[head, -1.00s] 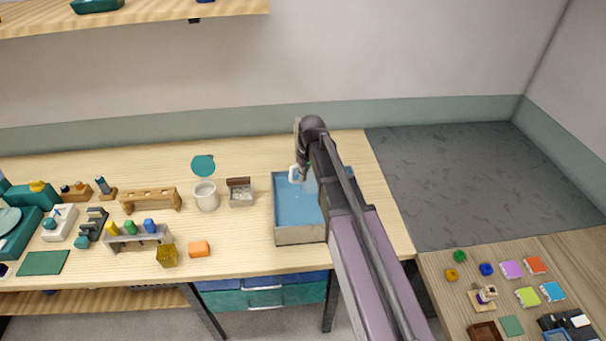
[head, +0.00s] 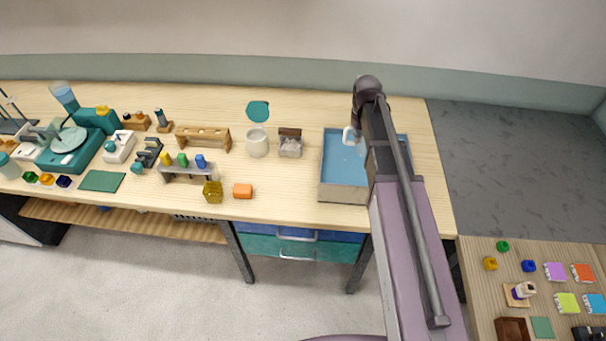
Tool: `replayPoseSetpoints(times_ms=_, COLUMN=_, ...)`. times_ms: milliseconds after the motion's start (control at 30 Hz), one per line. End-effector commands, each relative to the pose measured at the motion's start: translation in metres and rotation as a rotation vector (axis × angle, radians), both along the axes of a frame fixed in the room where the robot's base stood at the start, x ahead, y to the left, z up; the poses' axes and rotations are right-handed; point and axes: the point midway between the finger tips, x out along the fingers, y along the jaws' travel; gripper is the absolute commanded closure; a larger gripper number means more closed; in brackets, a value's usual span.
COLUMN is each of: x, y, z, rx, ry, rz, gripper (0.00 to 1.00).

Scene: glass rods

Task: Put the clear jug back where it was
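My gripper (head: 357,122) is over the left part of a tray of blue water (head: 343,165) on the bench. My own arm covers much of it, and its fingers are too small to read. A small pale, handle-shaped piece (head: 348,136) shows right at the gripper, over the water. It may be part of the clear jug, but its body cannot be made out. I cannot tell whether the gripper is shut on it.
A white pot (head: 257,142) and a grey box with an open lid (head: 290,146) stand left of the tray. A lower table (head: 480,262) at right holds small coloured items.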

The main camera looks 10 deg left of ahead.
Motion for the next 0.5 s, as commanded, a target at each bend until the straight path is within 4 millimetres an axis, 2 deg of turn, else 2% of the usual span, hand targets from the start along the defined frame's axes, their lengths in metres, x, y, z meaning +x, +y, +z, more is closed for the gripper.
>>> replayPoseSetpoints(times_ms=33, x=0.000, y=0.000, z=-0.010, rx=0.000, ry=0.000, rz=0.000, gripper=1.00)
replayPoseSetpoints(times_ms=200, x=0.000, y=0.000, z=-0.029, rx=0.000, ry=0.000, rz=0.000, gripper=1.00)
replayPoseSetpoints(times_ms=500, x=0.000, y=0.000, z=-0.044, rx=0.000, ry=0.000, rz=0.000, gripper=1.00)
